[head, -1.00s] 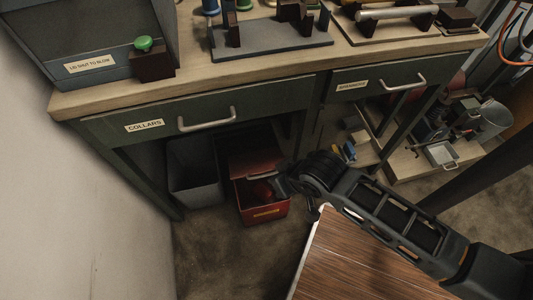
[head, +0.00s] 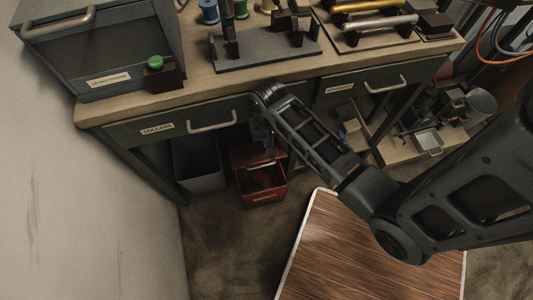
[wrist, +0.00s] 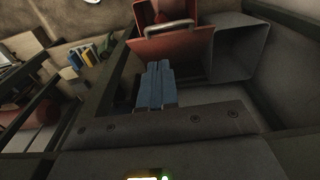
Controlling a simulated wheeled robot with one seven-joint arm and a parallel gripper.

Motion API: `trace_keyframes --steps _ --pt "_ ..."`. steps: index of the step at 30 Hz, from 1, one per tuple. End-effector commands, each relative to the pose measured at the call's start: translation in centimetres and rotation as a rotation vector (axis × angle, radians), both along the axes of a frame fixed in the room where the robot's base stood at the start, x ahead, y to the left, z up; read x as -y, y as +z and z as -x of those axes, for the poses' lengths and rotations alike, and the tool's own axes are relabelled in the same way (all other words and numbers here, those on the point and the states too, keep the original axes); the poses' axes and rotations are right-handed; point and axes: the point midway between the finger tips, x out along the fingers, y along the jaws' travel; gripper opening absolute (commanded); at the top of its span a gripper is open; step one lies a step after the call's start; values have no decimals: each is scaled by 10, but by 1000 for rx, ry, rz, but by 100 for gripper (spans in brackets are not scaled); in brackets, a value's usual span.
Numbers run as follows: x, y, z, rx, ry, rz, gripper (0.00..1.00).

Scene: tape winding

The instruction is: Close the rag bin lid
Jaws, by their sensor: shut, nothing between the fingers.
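The red rag bin (head: 262,198) stands on the floor under the workbench, with its lid (head: 256,154) raised and its mouth open at the front. Dark red contents show inside. In the wrist view the red lid (wrist: 160,49) shows with a pale bar handle (wrist: 173,27) along its edge, and part of the bin lies beyond it. My gripper (head: 265,145) is over the back of the bin, beneath the bench front. Its blue fingers (wrist: 156,72) are together and empty, pointing at the lid. I cannot tell whether they touch it.
A grey open bin (head: 200,181) stands left of the rag bin. A wood-topped table (head: 365,255) stands in front. Floor before the bin is clear.

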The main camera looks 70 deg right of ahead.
Motion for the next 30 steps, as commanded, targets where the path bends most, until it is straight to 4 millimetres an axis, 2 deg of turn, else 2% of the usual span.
trace_keyframes --steps 3,18,24,30 --pt "1 -26 -1 -2 0 -1 0" --pt "5 -120 -4 0 0 0 0" --pt "6 -140 -5 0 0 0 0" --pt "6 -144 -5 2 0 1 0"
